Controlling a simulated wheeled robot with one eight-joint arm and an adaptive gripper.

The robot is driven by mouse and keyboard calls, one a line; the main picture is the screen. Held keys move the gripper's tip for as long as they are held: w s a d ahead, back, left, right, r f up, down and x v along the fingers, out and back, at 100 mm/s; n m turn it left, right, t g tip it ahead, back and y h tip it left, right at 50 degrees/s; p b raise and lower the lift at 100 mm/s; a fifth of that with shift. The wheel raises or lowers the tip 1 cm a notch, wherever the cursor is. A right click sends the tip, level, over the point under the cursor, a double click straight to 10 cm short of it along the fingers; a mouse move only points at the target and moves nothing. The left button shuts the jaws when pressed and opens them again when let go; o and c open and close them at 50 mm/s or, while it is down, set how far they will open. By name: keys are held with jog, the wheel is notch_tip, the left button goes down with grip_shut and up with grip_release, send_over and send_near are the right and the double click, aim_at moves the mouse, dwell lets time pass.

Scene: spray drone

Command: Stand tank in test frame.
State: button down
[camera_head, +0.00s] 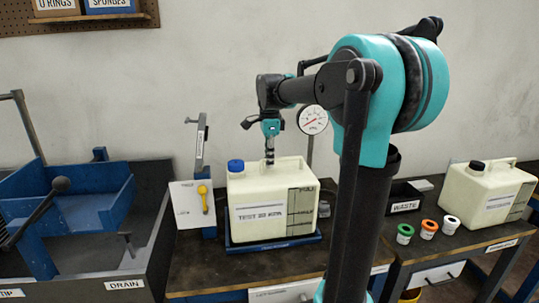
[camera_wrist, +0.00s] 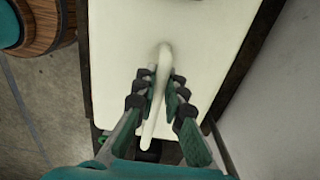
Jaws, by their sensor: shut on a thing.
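The cream tank (camera_head: 270,195) with a blue cap stands upright at the middle of the dark bench, in or just over a shallow blue tray (camera_head: 275,246). I cannot tell whether its underside touches the tray. Its front label seems to read "TEST 20 KPA". My gripper (camera_head: 269,158) reaches down to the tank's top from above. In the wrist view my gripper (camera_wrist: 161,78) is shut on the tank's pale handle (camera_wrist: 158,100), with a finger on each side. The tank's pale top (camera_wrist: 115,60) fills the middle there.
A round gauge (camera_head: 312,120) stands behind the tank. A white board with a yellow tool (camera_head: 204,198) is close on its left. A blue tipping cradle (camera_head: 70,200) is at far left. Another cream tank (camera_head: 487,193), small jars (camera_head: 428,229) and a waste bin (camera_head: 404,197) are at right.

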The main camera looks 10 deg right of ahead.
jog(key=shift+f, duration=0.9)
jog(key=c, duration=1.6)
grip_release()
jog(key=shift+r, duration=0.1)
notch_tip(320, 180, up, 12)
jog(key=shift+f, duration=0.1)
